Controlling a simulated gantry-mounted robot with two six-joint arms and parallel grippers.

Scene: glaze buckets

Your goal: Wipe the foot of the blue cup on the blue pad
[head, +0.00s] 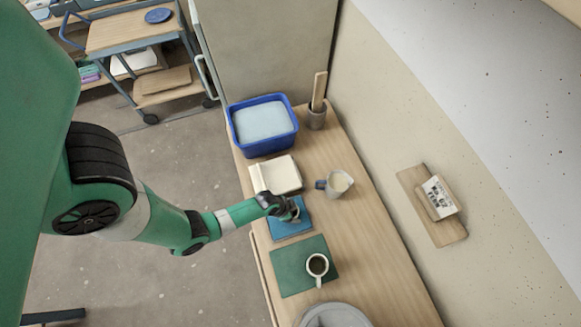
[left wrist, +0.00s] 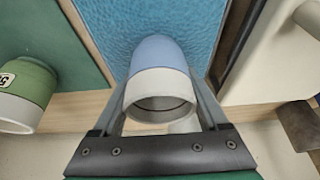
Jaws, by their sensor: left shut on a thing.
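My left gripper (head: 290,211) is over the blue pad (head: 287,230) in the head view. It is shut on the blue cup, whose pale blue foot end (left wrist: 158,52) and white rim end (left wrist: 160,88) show between the fingers in the left wrist view. The cup's open mouth faces the wrist camera, and its foot points toward the textured blue pad (left wrist: 115,25). I cannot tell whether the foot touches the pad. In the head view the gripper mostly hides the cup. My right gripper is not in view.
A green mat (head: 285,280) holds a cup with dark contents (head: 318,264), in front of the pad. A pale tray (head: 262,184) lies behind the pad, a jug (head: 340,183) to its right. A blue tub (head: 242,142) and tool pot (head: 316,118) stand further back.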

